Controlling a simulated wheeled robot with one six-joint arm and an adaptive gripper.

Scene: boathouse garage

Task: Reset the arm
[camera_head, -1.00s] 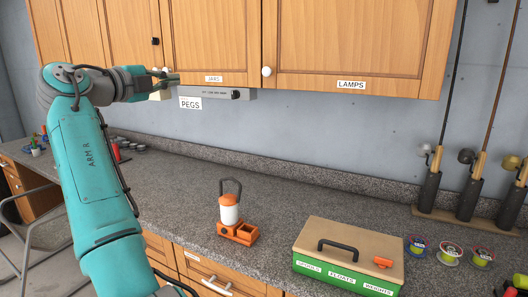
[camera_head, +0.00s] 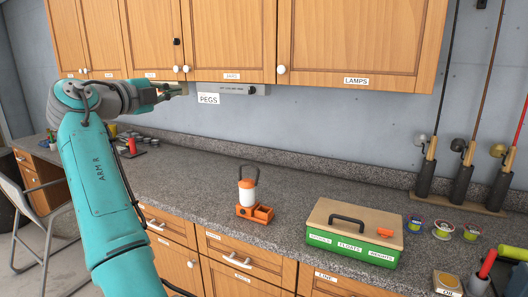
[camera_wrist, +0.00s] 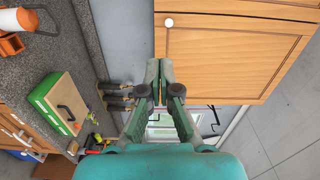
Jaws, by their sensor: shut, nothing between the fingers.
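My teal arm (camera_head: 98,185) rises at the left of the head view, bent at the top. My gripper (camera_head: 180,89) points right there, in front of the lower edge of the wooden wall cabinets (camera_head: 228,40), near the PEGS label (camera_head: 208,99). In the wrist view my gripper (camera_wrist: 159,70) is shut with its fingertips together and nothing between them. A cabinet door (camera_wrist: 235,50) lies beyond the fingertips; I cannot tell how far apart they are.
On the grey counter (camera_head: 190,175) stand an orange and white lantern (camera_head: 248,192) and a green tackle box (camera_head: 352,232) with a wooden lid. Fishing rods (camera_head: 463,175) stand at the right. A chair (camera_head: 40,225) is at the left. Counter between lantern and arm is clear.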

